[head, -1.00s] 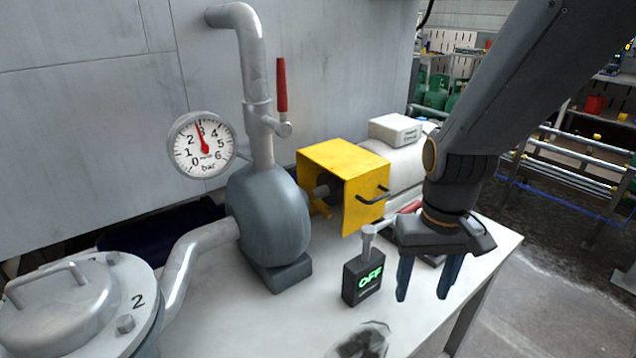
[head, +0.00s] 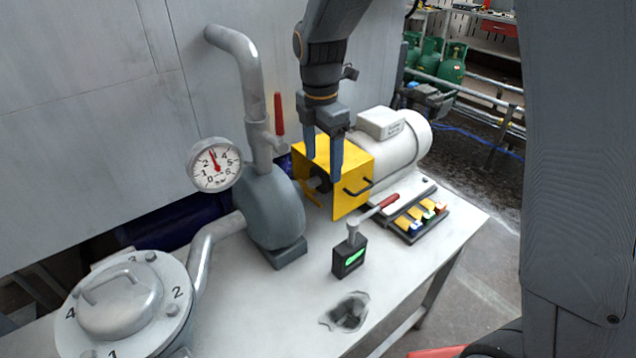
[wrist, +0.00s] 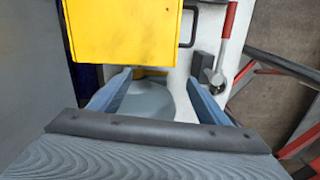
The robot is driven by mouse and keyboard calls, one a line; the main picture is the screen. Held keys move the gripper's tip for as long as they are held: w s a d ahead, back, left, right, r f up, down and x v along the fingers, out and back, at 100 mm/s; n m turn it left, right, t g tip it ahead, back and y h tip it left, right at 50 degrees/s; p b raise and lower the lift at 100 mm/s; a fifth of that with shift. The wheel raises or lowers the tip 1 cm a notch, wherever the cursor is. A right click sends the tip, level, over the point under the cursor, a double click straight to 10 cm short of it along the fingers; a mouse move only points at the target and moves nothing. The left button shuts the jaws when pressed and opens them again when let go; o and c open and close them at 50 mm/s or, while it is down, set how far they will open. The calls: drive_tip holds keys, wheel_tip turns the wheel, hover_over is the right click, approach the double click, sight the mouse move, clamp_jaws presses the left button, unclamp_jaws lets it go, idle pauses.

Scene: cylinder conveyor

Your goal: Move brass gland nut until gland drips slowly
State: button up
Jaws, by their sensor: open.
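I cannot make out the brass gland nut; the shaft area between the pump (head: 272,215) and the yellow guard (head: 353,190) is partly hidden by my fingers. The grey pump has a dark shaft leading into the guard, which has a black handle on its front. My gripper (head: 322,163) is open and points down in front of the guard, at the shaft side. In the wrist view its fingers (wrist: 157,92) stand apart, with the guard (wrist: 125,35) beyond them and the rounded grey pump (wrist: 150,100) between them. I see nothing held.
A pressure gauge (head: 215,166) hangs left of a pipe with a red-handled valve (head: 279,115). A black box (head: 349,262) with a red lever stands in front. A tray of coloured items (head: 420,218) lies right. A dark patch (head: 345,312) marks the table's front.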

sight(314, 198)
drive_tip(key=shift+s+a+f+n, duration=0.1)
drive_tip(key=shift+a+f+n, duration=0.4)
drive_tip(key=shift+a+f, duration=0.55)
drive_tip(key=shift+f, duration=0.3)
drive_tip(key=shift+f+p, duration=1.05)
drive_tip(key=shift+f, duration=2.45)
